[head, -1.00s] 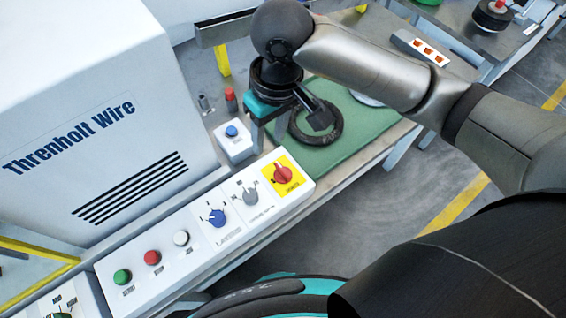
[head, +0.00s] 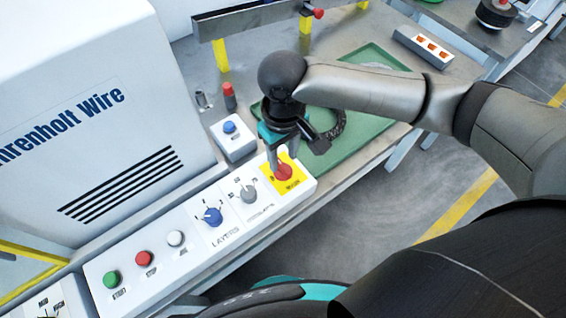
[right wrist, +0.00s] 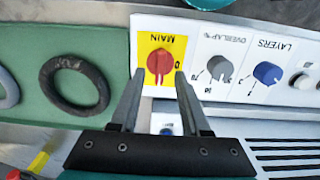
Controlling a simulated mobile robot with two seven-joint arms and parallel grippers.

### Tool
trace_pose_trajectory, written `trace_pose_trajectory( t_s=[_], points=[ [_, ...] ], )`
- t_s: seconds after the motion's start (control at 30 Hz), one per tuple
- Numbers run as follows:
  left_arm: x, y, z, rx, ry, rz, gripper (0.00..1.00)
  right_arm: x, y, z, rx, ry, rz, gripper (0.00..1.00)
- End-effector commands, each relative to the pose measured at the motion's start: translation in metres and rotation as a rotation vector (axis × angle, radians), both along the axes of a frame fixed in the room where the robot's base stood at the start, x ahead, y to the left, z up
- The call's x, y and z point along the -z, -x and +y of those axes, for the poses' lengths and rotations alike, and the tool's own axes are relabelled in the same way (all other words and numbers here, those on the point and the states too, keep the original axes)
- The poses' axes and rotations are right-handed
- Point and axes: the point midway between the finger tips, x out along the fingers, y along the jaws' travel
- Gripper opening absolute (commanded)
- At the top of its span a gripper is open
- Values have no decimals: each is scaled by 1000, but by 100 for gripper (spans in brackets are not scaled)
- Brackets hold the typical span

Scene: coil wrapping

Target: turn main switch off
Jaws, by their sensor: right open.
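The main switch (head: 284,171) is a red rotary knob on a yellow plate at the right end of the white control panel (head: 190,262). In the right wrist view the red knob (right wrist: 160,62) sits ahead of and between my fingertips, beside the word MAIN and near a 0 mark. My right gripper (head: 277,166) is open over the knob; in the right wrist view its two fingers (right wrist: 158,80) stand either side of the knob's near end. Whether they touch it I cannot tell. My left gripper is not in view.
The panel also holds a grey overlap knob (head: 248,194), a blue layers knob (head: 212,216) and several push buttons. A small box with a blue button (head: 230,128) stands behind it. A dark coil (right wrist: 75,83) lies on the green mat (right wrist: 115,55).

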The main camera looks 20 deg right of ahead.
Motion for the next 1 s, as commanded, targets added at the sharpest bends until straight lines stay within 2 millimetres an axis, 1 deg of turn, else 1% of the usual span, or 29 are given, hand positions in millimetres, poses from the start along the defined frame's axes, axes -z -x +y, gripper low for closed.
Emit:
trace_pose_trajectory(
  t_s=[0.03,0.1,0.2,0.53,0.57,0.93,0.97,1.0],
  points=[
    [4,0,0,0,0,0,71,10,0,0,0,2,2,46],
    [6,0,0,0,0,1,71,17,0,0,1,1,1,46],
    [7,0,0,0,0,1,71,24,0,0,0,0,1,46],
    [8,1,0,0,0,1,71,26,0,0,0,0,-1,46],
    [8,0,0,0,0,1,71,26,0,0,0,0,-1,44],
    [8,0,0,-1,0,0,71,26,0,0,0,0,-1,2],
    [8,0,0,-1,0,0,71,26,0,0,0,0,-1,0],
    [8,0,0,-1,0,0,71,26,0,0,0,0,-1,0]
  ],
)
